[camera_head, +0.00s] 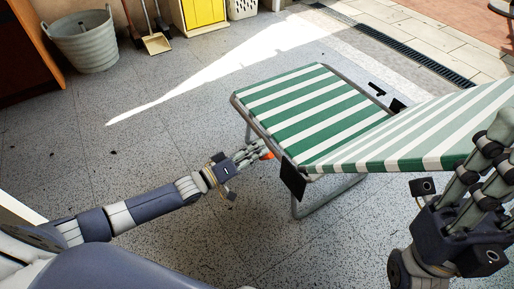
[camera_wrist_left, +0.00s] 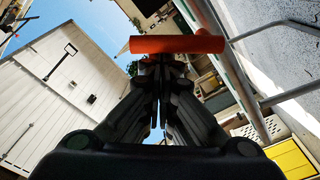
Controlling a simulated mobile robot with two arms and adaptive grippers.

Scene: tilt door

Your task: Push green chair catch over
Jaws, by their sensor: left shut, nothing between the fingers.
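The green and white striped folding chair (camera_head: 315,105) stands open, its flat part at the middle and a sloping part at the right. A small orange-red catch (camera_head: 268,155) shows at its near frame side; in the left wrist view the orange catch (camera_wrist_left: 178,44) lies crosswise just beyond the fingertips. My left gripper (camera_head: 262,154) is shut and empty, its tips at the catch; I cannot tell whether they touch. It also shows in the left wrist view (camera_wrist_left: 162,62). My right gripper (camera_head: 500,145) is at the right edge in front of the sloping part, its finger opening unclear.
A black plate (camera_head: 293,178) is on the chair's near corner, close to my left gripper. A metal tub (camera_head: 84,41), a dustpan (camera_head: 157,43) and a yellow cabinet (camera_head: 203,12) stand at the back. The grey floor left of the chair is clear.

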